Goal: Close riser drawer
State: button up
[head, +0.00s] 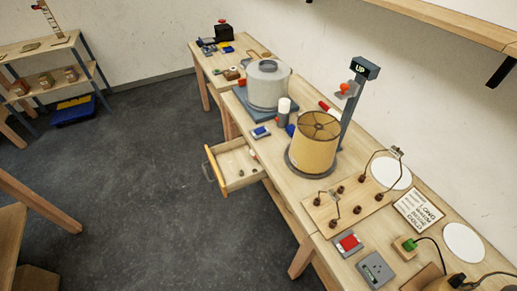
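A wooden drawer (236,167) stands pulled out from the front side of the long workbench, left of the lampshade. Its front panel carries a light wooden bar handle (215,170). A few small items lie inside the drawer, too small to name. The drawer sticks out over the dark floor. My gripper is not in view.
A shelf (45,65) stands at far left. The floor (130,150) before the drawer is clear.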

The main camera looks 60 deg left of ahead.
aim_at(225, 159)
jog(key=u, duration=2.85)
jog(key=i, duration=0.95)
jog(key=u, duration=1)
